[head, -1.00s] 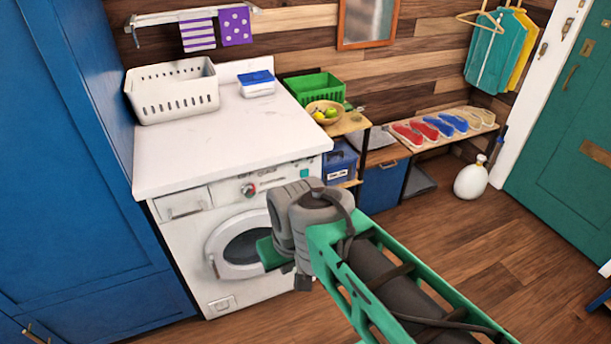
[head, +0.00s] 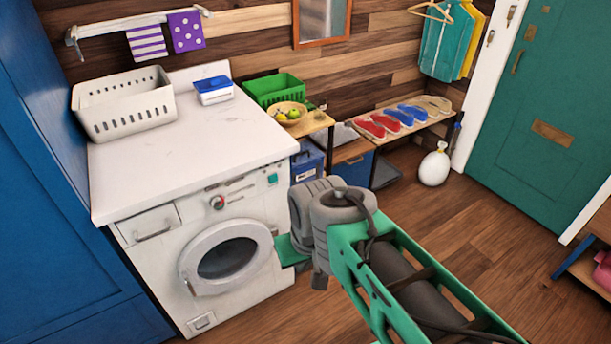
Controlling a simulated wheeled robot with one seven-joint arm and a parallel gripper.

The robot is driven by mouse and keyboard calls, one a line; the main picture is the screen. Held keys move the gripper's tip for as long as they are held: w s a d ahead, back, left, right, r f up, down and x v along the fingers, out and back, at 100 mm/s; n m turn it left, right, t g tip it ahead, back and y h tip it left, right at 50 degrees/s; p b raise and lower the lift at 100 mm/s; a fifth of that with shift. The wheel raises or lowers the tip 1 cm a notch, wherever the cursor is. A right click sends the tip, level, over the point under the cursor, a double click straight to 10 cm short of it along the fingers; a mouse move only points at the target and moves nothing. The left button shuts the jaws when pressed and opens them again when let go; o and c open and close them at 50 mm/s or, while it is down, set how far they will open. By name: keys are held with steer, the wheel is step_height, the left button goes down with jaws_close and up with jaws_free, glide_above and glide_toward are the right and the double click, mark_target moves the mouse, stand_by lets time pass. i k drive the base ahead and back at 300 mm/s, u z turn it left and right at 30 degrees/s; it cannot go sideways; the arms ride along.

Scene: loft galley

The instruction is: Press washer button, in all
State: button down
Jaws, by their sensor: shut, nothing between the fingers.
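The white washer (head: 258,288) stands under a white counter at the left in the head view. Its round door (head: 187,263) looks closed, with dark glass. The front panel has a drawer at its left, a round red-and-grey knob (head: 217,202), and a small teal square (head: 272,179) at its right end; I cannot tell whether this square is the button. My arm reaches in from the lower right, and its grey wrist hangs in front of the washer's right side. A green part of my arm (head: 290,250) shows left of the wrist. My gripper's fingers cannot be made out.
A white basket (head: 126,108) and a blue-lidded box (head: 213,92) stand on the counter (head: 190,160). A tall blue cabinet (head: 55,190) borders the washer's left. Low shelves and a shoe bench are at the back. The wooden floor (head: 460,240) at right is open.

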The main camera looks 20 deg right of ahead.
mark_target(272, 178)
steer(key=z, duration=0.05)
steer(key=i, duration=0.6)
steer(key=u, duration=0.95)
